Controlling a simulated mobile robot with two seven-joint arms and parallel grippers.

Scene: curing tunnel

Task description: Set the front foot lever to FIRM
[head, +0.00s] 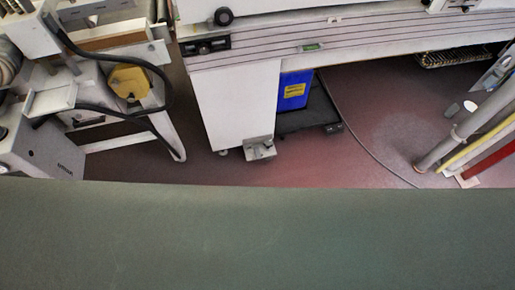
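A small metal foot bracket (260,149) sits on the floor at the lower right corner of the white machine leg (235,105). I cannot tell whether it is the front foot lever, and no FIRM marking is legible. Its setting cannot be read. Neither my left nor my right gripper shows in the head view.
A blue container (294,92) with a yellow label stands beside the leg, by a dark low platform (309,119). White equipment with black cables (95,107) is at left. Pipes (466,130) stand at right. A broad dark green surface (260,238) fills the bottom. Reddish floor between is mostly open.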

